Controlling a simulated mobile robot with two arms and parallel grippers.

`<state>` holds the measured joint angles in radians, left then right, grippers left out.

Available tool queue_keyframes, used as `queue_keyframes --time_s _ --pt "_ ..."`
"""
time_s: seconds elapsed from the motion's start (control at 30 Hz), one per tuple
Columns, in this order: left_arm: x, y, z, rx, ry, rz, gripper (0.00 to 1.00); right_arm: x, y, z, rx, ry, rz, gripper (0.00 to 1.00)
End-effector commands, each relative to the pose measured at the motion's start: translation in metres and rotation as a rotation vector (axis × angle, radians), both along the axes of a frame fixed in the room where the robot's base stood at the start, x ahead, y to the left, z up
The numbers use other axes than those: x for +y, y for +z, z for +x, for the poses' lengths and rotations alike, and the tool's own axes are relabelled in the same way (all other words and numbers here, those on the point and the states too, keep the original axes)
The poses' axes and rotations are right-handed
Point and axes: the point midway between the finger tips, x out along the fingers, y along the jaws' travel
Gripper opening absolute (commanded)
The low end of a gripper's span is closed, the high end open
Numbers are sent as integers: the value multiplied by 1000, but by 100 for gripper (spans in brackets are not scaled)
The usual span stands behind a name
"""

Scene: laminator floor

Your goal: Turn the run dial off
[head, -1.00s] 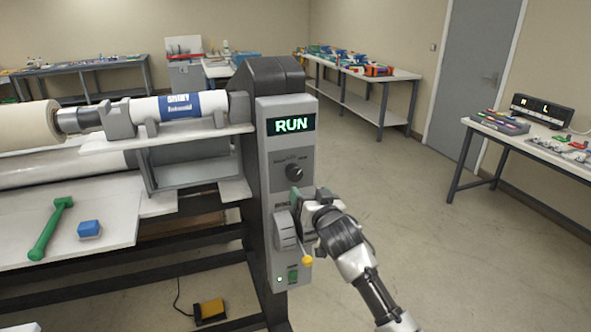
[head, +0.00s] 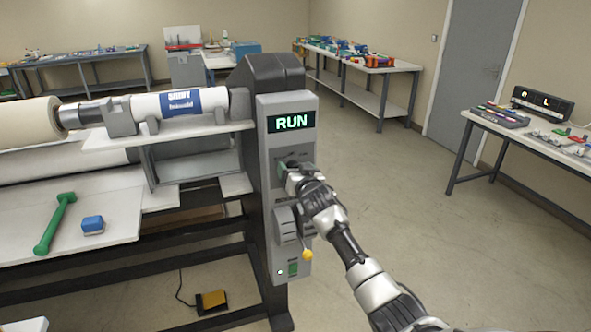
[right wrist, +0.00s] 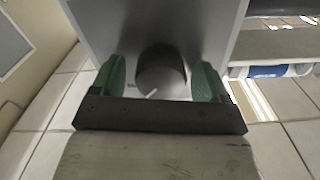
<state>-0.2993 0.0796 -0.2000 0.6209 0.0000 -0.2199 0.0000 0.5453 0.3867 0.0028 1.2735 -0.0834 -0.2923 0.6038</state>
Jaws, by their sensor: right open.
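The run dial is a dark round knob (right wrist: 160,72) with a white pointer mark, on the grey control panel (head: 265,152) of the laminator. A display (head: 291,122) above it reads RUN in green. My right gripper (head: 286,167) is at the dial and hides it in the head view. In the right wrist view, its two green fingers (right wrist: 163,80) are open, one on each side of the knob, with a visible gap on both sides. My left gripper is not in view.
Below the dial are a grey wheel-like part (head: 284,226), a lever with a yellow knob (head: 307,255) and a green switch (head: 293,269). A green tool (head: 55,224) and a blue block (head: 92,224) lie on the left shelf. The floor to the right is clear.

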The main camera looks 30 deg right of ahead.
Motion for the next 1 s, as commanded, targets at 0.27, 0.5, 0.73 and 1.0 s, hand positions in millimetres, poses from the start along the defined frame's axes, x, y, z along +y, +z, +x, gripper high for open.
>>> queue_keyframes --time_s 0.27,0.5,0.73,1.0 --pt "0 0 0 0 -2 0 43 0 0 0 0 0 0 63" --pt "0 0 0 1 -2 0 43 0 0 0 0 0 0 26" --pt "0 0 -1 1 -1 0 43 0 0 0 5 0 -19 26" --pt "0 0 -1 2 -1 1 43 1 0 0 35 0 -144 26"
